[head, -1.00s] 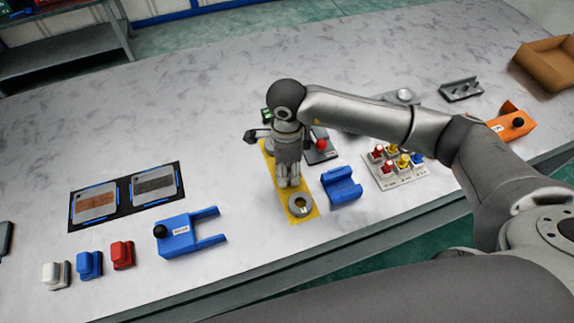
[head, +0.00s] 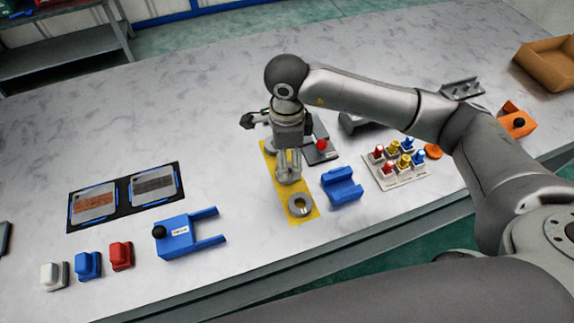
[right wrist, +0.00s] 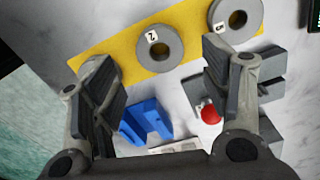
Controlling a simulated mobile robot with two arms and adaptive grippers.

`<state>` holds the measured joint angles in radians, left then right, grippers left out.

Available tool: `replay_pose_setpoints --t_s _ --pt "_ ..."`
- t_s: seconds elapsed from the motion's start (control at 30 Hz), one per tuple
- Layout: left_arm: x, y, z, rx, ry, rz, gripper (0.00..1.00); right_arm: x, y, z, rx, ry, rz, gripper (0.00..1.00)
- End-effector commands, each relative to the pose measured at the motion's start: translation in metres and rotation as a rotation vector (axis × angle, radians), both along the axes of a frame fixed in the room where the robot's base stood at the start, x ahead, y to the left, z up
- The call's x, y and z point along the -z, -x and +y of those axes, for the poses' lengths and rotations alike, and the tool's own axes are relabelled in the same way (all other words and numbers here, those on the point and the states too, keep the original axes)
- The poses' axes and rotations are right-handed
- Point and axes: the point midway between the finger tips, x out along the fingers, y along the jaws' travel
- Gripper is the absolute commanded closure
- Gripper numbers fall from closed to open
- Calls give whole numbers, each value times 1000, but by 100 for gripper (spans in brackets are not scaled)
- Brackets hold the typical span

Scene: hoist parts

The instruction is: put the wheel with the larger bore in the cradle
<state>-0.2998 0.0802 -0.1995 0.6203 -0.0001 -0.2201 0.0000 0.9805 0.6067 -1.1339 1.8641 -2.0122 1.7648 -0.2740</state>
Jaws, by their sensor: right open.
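Grey wheels lie flat in a row on a yellow mat (head: 310,217). The near wheel (head: 300,205) is in plain view; the middle wheel (head: 287,177) is partly behind my fingers, and the far wheel (head: 270,147) is partly hidden. In the right wrist view the middle wheel (right wrist: 160,47) and far wheel (right wrist: 236,18) show labels and round bores; the near one is mostly behind a finger. I cannot tell which bore is larger. The blue cradle (head: 342,187) is empty, right of the mat. My right gripper (head: 289,174) is open and empty above the middle wheel.
A blue forked part (head: 180,238) lies left of the mat. A grey fixture with a red knob (head: 321,146) stands close behind the cradle. A tray of coloured pegs (head: 397,172) is to the right.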

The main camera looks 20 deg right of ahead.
Motion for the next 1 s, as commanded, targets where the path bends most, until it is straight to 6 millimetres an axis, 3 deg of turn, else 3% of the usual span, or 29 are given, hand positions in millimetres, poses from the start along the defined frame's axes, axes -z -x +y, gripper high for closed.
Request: replay_pose_setpoints --t_s 0.2,0.4,1.0 --pt "6 0 0 0 0 0 57 -46 0 0 -2 1 -5 30" --pt "8 0 0 1 0 0 57 -68 0 0 0 1 -1 30" --pt "8 0 -1 1 1 0 57 -73 0 0 -1 1 0 30"
